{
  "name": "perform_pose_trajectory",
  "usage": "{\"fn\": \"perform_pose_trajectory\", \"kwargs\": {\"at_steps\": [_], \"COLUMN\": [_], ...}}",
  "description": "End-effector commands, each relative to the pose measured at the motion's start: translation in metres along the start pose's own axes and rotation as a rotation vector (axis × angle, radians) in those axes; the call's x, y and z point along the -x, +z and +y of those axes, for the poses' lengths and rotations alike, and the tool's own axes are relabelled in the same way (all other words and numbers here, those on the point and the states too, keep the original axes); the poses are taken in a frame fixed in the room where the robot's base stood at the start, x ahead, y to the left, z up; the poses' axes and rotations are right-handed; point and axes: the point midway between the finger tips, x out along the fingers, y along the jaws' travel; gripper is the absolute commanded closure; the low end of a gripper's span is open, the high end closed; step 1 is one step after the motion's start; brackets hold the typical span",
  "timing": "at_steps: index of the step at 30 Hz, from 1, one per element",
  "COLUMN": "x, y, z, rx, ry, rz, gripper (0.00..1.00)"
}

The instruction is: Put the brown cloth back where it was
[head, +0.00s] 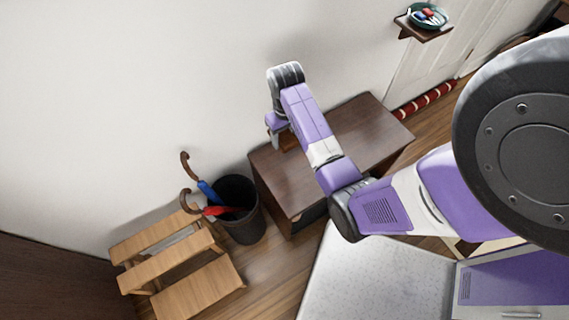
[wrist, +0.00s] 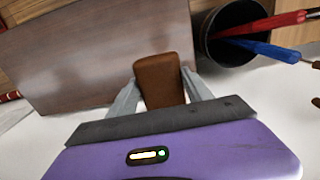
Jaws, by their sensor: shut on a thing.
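The brown cloth (wrist: 160,80) shows in the wrist view as a small folded brown block between my gripper's two grey fingers. My gripper (wrist: 160,92) is shut on it. In the head view my gripper (head: 274,130) is over the left back part of the dark wooden cabinet (head: 350,135), near the wall. There the cloth is mostly hidden behind my arm, with a small brown patch showing beside the fingers. The cabinet top (wrist: 80,55) also shows in the wrist view, behind the cloth. I cannot tell whether the cloth touches the cabinet top.
A black bin (head: 240,210) with red and blue umbrellas stands left of the cabinet. A wooden step rack (head: 180,262) is further left. A small wall shelf (head: 424,30) holds a green bowl. A white speckled surface (head: 375,280) is in front. Most of the cabinet top is bare.

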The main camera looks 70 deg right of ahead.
Motion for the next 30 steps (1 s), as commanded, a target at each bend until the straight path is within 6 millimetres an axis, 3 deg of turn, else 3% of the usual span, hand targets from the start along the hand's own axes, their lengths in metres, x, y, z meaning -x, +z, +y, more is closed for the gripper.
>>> {"fn": "perform_pose_trajectory", "kwargs": {"at_steps": [1,6,15,30], "x": [-0.016,-0.058,-0.123,-0.174], "y": [0.002,0.001,0.001,0.0], "z": [0.0,0.0,0.0,0.0], "rx": [-0.001,-0.002,-0.002,-0.001], "ry": [-0.001,-0.001,-0.001,-0.001], "rz": [-0.006,-0.005,-0.003,-0.001], "gripper": [0.86,0.86,0.86,0.86]}}
